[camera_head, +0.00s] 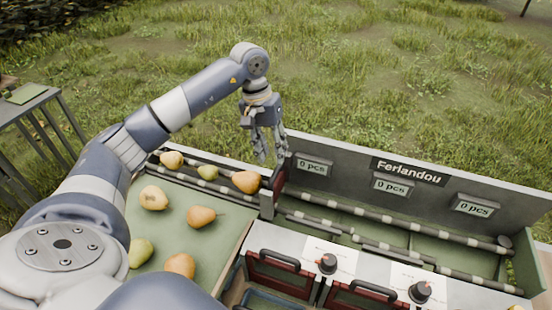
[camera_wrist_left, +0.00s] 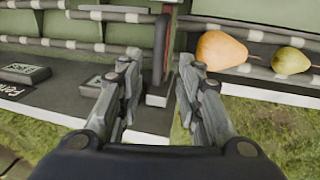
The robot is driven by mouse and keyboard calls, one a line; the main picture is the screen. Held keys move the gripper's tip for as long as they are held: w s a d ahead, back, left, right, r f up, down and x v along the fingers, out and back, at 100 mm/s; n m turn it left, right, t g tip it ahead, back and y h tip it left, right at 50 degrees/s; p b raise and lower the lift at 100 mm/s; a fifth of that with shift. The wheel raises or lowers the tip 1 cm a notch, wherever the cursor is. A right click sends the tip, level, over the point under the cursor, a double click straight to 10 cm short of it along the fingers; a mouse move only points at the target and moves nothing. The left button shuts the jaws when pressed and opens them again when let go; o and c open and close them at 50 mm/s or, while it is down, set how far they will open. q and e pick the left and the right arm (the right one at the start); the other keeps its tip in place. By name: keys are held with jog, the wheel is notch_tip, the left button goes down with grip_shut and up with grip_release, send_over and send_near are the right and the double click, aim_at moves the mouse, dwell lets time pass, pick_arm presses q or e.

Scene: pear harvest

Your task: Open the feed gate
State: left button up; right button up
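The feed gate (camera_head: 279,178) looks like an upright reddish-brown plate at the end of the pear lane, where the roller lane begins. In the left wrist view the gate (camera_wrist_left: 161,48) shows as a narrow dark red upright, seen nearly edge-on. My left gripper (camera_head: 270,156) points down just above and behind the gate. In the left wrist view its fingers (camera_wrist_left: 159,70) are apart and empty, with the gate in line with the gap between them. I cannot tell whether they touch it. My right gripper is not in view.
Several pears lie on the green tray (camera_head: 228,262) and in the lane left of the gate; the nearest pear (camera_head: 246,182) is close to it. A back panel (camera_head: 340,162) with counter displays stands right of my gripper. Red-framed bins with black handles (camera_head: 280,260) are in front.

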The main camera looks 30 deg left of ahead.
aim_at(277, 168)
pick_arm(q)
jog(key=f, duration=0.2)
jog(key=d+f+p, duration=0.1)
jog(key=shift+w+f, duration=0.25)
jog(key=shift+f, duration=0.55)
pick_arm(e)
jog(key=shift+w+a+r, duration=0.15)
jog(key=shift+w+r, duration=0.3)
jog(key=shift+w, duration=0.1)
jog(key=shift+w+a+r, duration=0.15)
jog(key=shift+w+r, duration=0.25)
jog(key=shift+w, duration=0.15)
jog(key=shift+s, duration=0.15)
pick_arm(q)
grip_shut()
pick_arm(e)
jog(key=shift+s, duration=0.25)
